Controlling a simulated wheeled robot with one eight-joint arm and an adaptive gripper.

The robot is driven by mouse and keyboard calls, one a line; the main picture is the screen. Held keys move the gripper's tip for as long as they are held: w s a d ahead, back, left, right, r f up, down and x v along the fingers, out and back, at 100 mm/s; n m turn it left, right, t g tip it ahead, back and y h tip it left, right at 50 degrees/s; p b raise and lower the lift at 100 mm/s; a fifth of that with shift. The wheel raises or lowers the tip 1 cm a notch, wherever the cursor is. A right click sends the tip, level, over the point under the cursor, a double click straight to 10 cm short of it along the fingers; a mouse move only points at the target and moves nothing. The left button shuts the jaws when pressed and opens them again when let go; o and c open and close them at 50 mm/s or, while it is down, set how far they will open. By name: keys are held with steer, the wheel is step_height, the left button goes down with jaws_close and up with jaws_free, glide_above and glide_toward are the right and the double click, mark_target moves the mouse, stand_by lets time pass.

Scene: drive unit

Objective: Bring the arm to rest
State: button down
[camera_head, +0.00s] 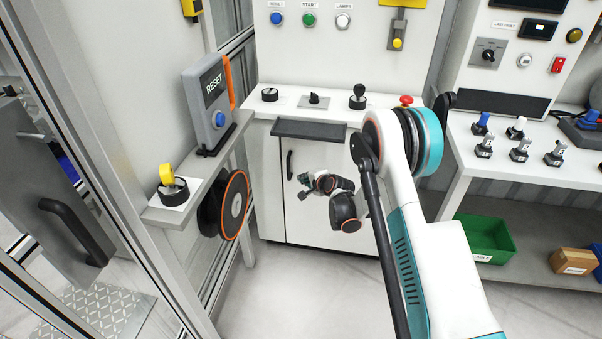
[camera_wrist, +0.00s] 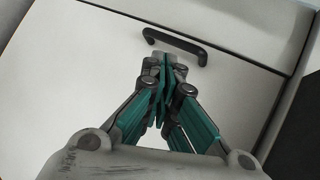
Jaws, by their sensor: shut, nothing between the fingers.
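My gripper (camera_head: 303,187) shows small in the head view, in front of the white cabinet (camera_head: 268,200) under the middle console. My white and teal arm reaches in from the lower right, bends at a high elbow and comes down to it. In the wrist view my gripper (camera_wrist: 165,62) has its teal fingers together at the tips, with nothing between them. Just beyond the tips in that view is the cabinet's black bar handle (camera_wrist: 175,45). I cannot tell how far the tips are from the door.
A side shelf (camera_head: 165,214) at left holds a yellow-topped knob (camera_head: 168,180) and a grey RESET box (camera_head: 208,105). A white bench (camera_head: 560,175) with several switches stands at right, with a green bin (camera_head: 485,238) below. Bare floor shows in front of the cabinet.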

steer(key=s+d+r+n+g+h, duration=0.1)
steer(key=s+d+r+n, duration=0.1)
steer(key=s+r, duration=0.6)
steer(key=s+d+r+n, duration=0.2)
steer(key=s+r, duration=0.3)
steer(key=r, duration=0.6)
steer(key=s+d+r+n+g+h, duration=0.1)
steer(key=s+d+r+n, duration=0.15)
steer(key=s+r, duration=0.55)
steer(key=s+d+r+n+h, duration=0.1)
steer(key=s+d+n, duration=0.1)
steer(key=s, duration=0.7)
steer(key=s+d+r+n+g+h, duration=0.1)
steer(key=s+d+r+n, duration=0.1)
steer(key=s, duration=0.8)
steer(key=s+d+r+n+g, duration=0.1)
steer(key=s+d+r+n, duration=0.1)
steer(key=s, duration=0.8)
steer(key=shift+d+n+h, duration=0.3)
steer(key=shift+n+h, duration=0.05)
steer(key=shift+h, duration=0.05)
steer(key=shift+s, duration=0.1)
